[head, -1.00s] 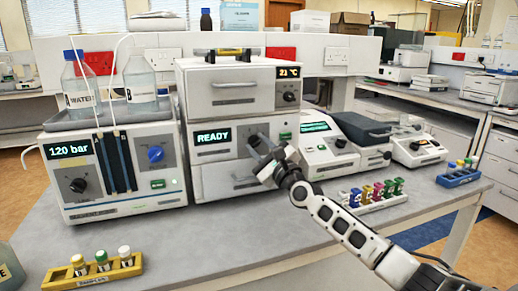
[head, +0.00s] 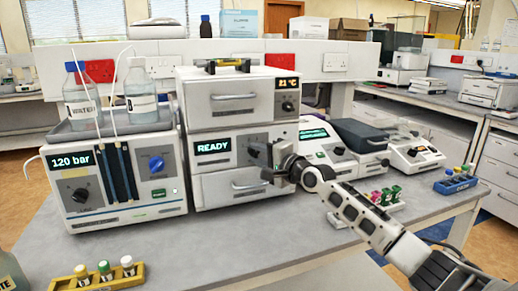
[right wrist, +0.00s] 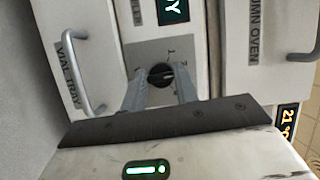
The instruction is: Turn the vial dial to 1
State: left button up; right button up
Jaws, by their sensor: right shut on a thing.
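The vial dial is a dark round knob on a grey plate on the middle unit of the instrument stack. In the right wrist view the vial dial (right wrist: 160,75) sits between the two fingertips of my right gripper (right wrist: 160,88), which is shut on it. Small marks ring the knob, but its setting is too small to read surely. In the head view my right gripper (head: 267,158) reaches the front of the stack from the right and covers part of the dial area. The green READY display (head: 213,146) is left of it. My left gripper is not in view.
The vial tray drawer handle (right wrist: 82,72) is beside the dial, and the oven drawer (head: 233,97) is above it. The pump unit (head: 115,185) stands left. A rack of coloured vials (head: 385,197) is partly behind my right arm.

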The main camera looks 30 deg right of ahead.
jog(key=shift+r+n+g+p, duration=0.2)
jog(key=shift+n+g+p, duration=0.3)
jog(key=shift+n+p, duration=0.65)
jog(key=shift+n+g+h, duration=0.3)
jog(key=shift+n+h, duration=0.1)
jog(key=shift+n, duration=0.35)
jog(key=shift+n+h, duration=0.3)
jog(key=shift+n, duration=0.4)
jog(key=shift+a+n+g+h, duration=0.1)
jog(key=shift+n+g+h, duration=0.5)
jog(key=shift+n, duration=0.5)
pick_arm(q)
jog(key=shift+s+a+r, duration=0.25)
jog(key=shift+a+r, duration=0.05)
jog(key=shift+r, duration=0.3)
pick_arm(e)
jog(key=shift+n+h, duration=0.3)
jog(key=shift+n, duration=0.3)
jog(key=shift+g, duration=0.3)
jog(key=o, duration=1)
jog(key=shift+c, duration=0.2)
jog(key=shift+s, duration=0.1)
